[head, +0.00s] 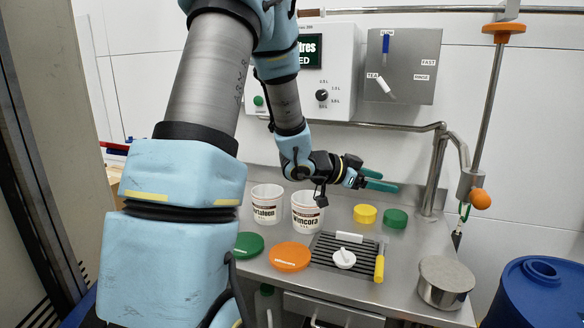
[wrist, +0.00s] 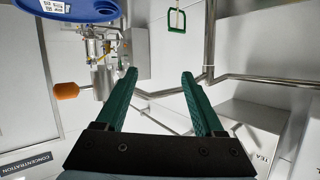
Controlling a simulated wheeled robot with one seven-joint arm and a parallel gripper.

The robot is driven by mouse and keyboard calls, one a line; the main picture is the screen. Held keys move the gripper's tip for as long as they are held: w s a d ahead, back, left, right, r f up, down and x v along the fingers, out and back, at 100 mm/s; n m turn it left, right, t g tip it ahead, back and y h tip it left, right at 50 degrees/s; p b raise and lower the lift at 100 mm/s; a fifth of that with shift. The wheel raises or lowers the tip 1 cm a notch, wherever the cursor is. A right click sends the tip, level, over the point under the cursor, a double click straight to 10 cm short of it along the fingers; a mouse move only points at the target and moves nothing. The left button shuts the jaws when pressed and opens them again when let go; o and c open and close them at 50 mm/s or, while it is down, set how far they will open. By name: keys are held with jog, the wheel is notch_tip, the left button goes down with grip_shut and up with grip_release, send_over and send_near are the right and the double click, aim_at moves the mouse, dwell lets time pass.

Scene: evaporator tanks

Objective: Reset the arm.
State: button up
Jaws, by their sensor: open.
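My arm, grey with light blue covers, reaches over the steel counter (head: 405,285) in the head view. My gripper (head: 388,181) has green fingers and points right, in the air above the counter. In the wrist view my gripper (wrist: 160,85) shows its two green fingers spread apart with nothing between them. The fingers touch nothing that I can see.
Two white tubs (head: 306,212) stand below my forearm. Green and orange lids, a drain rack (head: 330,262) and a steel pot (head: 444,282) are on the counter. A steel pipe (head: 437,170) rises right of my gripper. A blue drum (head: 540,295) stands at right.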

jog(key=w+a+f+n+t+y, duration=0.15)
jog(key=a+n+y, duration=0.35)
jog(key=a, duration=0.6)
jog(key=a+f+n+t+y, duration=0.2)
jog(key=a+f+n+y, duration=0.15)
jog(key=a+y, duration=0.45)
jog(key=s+a+n+g, duration=0.3)
jog(key=s+a, duration=0.2)
jog(key=s, duration=0.2)
jog(key=s+a+f+n+g, duration=0.1)
jog(key=s+a+n+g, duration=0.2)
jog(key=s+a, duration=0.2)
jog(key=s, duration=0.3)
jog(key=shift+s+a+f, duration=0.25)
jog(key=shift+a, duration=0.05)
